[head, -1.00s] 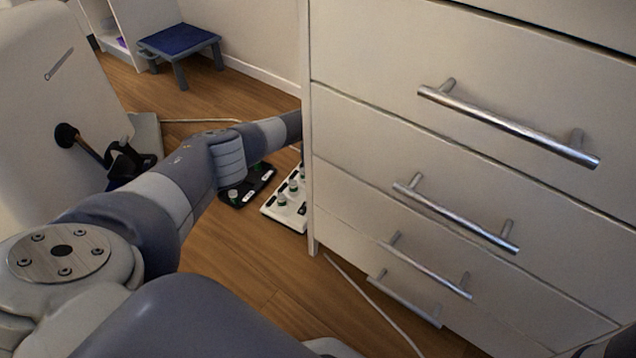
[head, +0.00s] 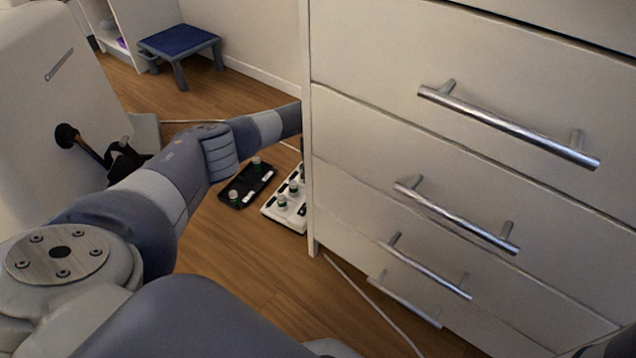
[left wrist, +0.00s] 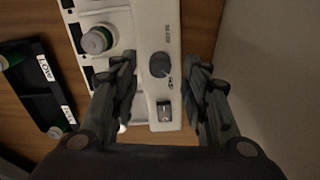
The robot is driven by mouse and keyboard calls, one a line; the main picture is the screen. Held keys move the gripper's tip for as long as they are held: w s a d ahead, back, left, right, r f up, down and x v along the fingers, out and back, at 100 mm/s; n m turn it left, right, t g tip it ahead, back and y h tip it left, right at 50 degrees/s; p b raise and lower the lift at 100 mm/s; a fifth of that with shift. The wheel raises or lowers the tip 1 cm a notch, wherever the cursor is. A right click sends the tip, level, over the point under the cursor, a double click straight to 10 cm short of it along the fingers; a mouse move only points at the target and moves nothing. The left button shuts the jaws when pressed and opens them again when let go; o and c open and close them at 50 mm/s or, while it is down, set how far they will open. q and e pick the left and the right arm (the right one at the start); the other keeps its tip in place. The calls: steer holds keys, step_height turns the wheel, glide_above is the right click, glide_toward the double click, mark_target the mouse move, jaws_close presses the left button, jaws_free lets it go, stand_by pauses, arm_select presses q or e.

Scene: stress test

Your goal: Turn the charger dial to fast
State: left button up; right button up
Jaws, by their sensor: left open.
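The white charger (head: 271,211) lies on the floor beside the drawer cabinet, partly hidden by it in the head view. In the left wrist view the charger (left wrist: 145,20) shows a dark round dial (left wrist: 159,65), with small print above and below it that is hard to read. Which way the dial points I cannot tell. My left gripper (left wrist: 161,79) is open, its fingers on either side of the dial and apart from it. In the head view my left arm passes behind the cabinet, hiding the gripper. My right gripper is not in view.
A capped cell (left wrist: 97,39) sits in the charger, near a small switch (left wrist: 164,111). A black tray (head: 236,196) with labels and cells lies to its left. The cabinet (head: 400,130) blocks the right. A blue stool (head: 180,41) stands at the back.

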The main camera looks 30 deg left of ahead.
arm_select(q)
step_height(320, 180, up, 10)
steer(key=shift+f, duration=0.2)
stand_by(0.5)
